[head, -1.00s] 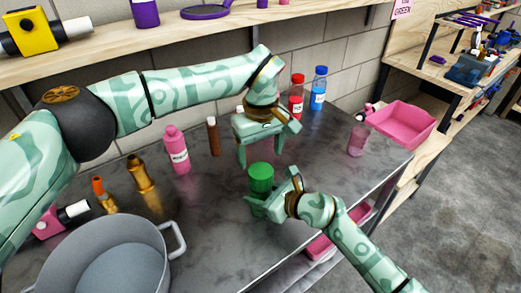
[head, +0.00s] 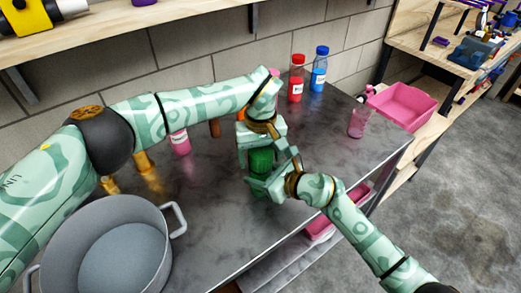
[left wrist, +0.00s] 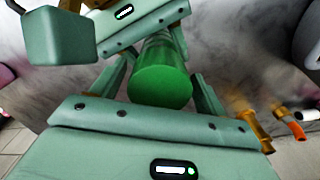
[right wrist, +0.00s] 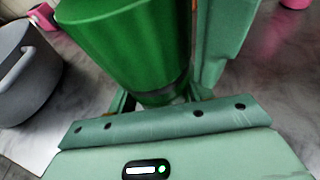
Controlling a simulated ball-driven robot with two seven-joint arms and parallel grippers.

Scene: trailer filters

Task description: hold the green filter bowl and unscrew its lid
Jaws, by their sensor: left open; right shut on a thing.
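The green filter bowl (right wrist: 158,97) stands upright on the grey table, its lower part mostly hidden by my right gripper. Its bright green lid (head: 262,158) is on top, and the left wrist view shows the lid's flat round top (left wrist: 160,87). My right gripper (head: 262,187) is shut on the bowl from the front right, below the lid. My left gripper (head: 258,157) points down from above and is open, with one finger on each side of the lid. I cannot tell whether its fingers touch the lid.
A large grey pot (head: 100,212) stands at the left front. Red (head: 297,80) and blue (head: 320,72) bottles are at the back. The tabletop right of the bowl is mostly clear.

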